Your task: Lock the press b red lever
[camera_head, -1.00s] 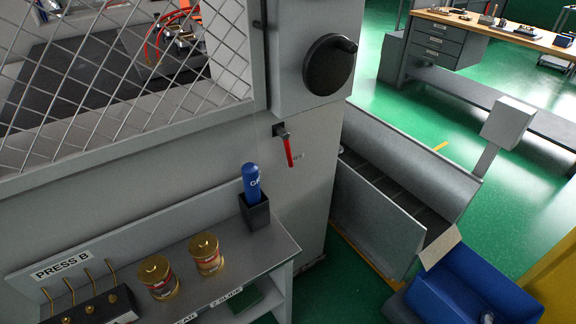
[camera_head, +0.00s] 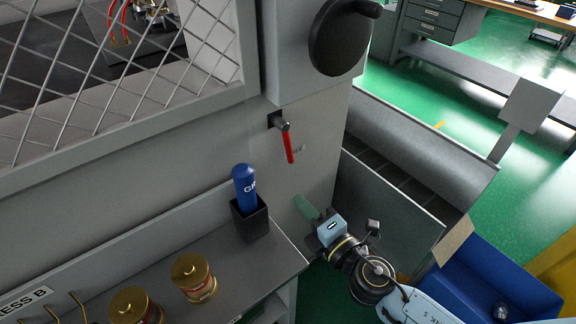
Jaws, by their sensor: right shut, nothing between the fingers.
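The red lever (camera_head: 288,147) hangs down, slightly tilted, from a dark pivot on the grey front of press B, below the black round knob (camera_head: 338,38). My right gripper (camera_head: 303,207) comes in from the lower right. My left gripper is out of view. The PRESS B label (camera_head: 25,301) is partly cut off at the lower left.
A grey shelf (camera_head: 255,268) below holds a blue bottle (camera_head: 245,187) in a black holder and two gold-lidded cans (camera_head: 193,277). A wire mesh guard (camera_head: 120,90) is at upper left. A grey conveyor chute (camera_head: 425,150) and blue bin (camera_head: 490,285) stand at right.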

